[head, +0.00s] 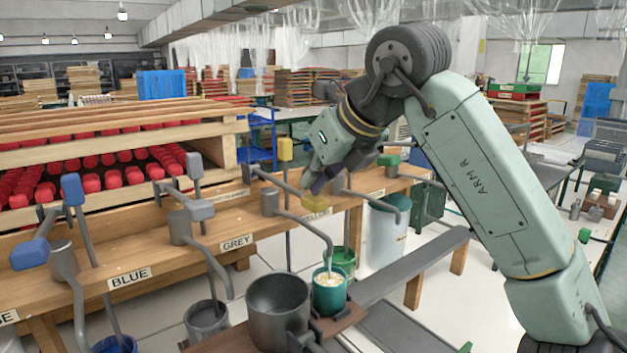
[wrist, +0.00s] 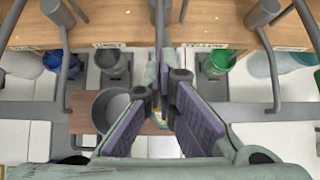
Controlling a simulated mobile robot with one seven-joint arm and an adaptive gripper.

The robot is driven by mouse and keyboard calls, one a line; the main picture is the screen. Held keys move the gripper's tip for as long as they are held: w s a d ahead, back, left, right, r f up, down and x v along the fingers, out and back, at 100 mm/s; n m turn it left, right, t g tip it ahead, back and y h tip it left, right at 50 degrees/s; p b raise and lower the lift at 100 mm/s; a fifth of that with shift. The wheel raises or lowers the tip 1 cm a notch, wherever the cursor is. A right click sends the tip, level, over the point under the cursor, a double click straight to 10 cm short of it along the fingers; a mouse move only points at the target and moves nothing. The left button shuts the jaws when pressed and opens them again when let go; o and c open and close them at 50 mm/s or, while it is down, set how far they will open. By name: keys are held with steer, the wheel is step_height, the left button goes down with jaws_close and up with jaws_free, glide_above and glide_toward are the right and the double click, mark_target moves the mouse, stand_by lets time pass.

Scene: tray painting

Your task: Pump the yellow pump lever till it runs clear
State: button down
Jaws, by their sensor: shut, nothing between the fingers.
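The yellow pump's lever has a yellow block (head: 315,203) at its low near end, and another yellow block (head: 285,149) stands upright behind it. My gripper (head: 317,187) is shut and empty, its purple pads pointing down just above the low yellow block. I cannot tell whether they touch. In the wrist view my gripper (wrist: 166,92) hides most of what lies under it. The yellow pump's grey spout (head: 322,235) bends down over a teal cup (head: 330,296) holding whitish stuff. The cup shows only as a sliver between the fingers in the wrist view.
A dark grey pot (head: 278,306) stands beside the cup on a brown board (head: 230,341). Grey (head: 200,210) and blue (head: 29,254) lever blocks lie left, a green one (head: 388,160) right. A green bucket (head: 341,262) sits behind the cup.

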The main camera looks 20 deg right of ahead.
step_height(320, 180, up, 6)
steer(key=p, duration=0.4)
steer(key=shift+r, duration=0.25)
steer(key=shift+f, duration=0.1)
